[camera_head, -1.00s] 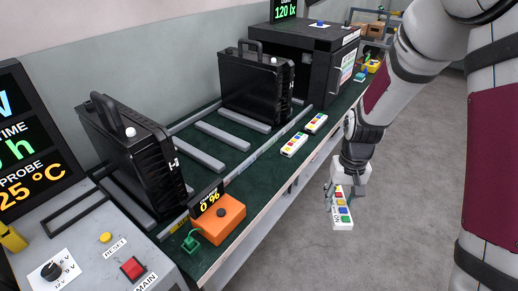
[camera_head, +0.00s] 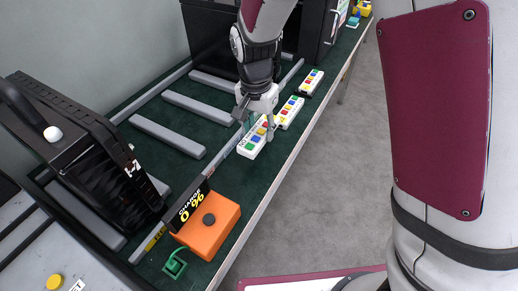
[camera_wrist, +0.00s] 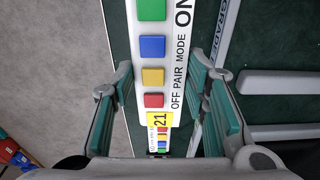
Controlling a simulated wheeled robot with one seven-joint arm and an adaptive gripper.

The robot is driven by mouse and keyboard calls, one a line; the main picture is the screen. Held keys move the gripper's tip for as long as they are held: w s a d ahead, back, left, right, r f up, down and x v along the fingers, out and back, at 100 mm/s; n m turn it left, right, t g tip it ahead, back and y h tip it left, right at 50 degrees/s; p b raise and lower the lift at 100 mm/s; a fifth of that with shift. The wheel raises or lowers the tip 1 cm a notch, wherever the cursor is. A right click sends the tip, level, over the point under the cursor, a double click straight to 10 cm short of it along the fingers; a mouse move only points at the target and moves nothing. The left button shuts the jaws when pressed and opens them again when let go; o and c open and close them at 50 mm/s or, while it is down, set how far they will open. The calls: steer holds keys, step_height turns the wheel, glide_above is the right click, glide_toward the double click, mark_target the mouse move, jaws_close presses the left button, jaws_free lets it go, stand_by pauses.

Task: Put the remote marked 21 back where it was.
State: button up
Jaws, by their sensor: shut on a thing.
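My gripper (camera_head: 256,122) is shut on a white remote (camera_head: 250,147) over the green bench top, beside the conveyor's near rail. In the wrist view the held remote (camera_wrist: 155,60) lies between the two finger pads. It has green, blue, yellow and red buttons, the words OFF, PAIR, MODE, ON, and a yellow tag (camera_wrist: 159,119) reading 21. I cannot tell whether it touches the bench. A second white remote (camera_head: 288,113) lies just beyond it, and a third (camera_head: 312,82) lies farther back in the same row. A remote also shows small below the tag in the wrist view (camera_wrist: 160,140).
An orange box (camera_head: 212,232) with a black sign reading 0 % and a green clip (camera_head: 174,266) stands nearer on the bench. A black floodlight housing (camera_head: 90,150) stands at left on the conveyor. Grey floor lies right of the bench edge.

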mark_target(260, 155)
steer(key=shift+f+b, duration=0.5)
steer(key=shift+f, duration=3)
steer(key=shift+f, duration=0.1)
steer(key=o, duration=1.3)
steer(key=shift+f, duration=0.1)
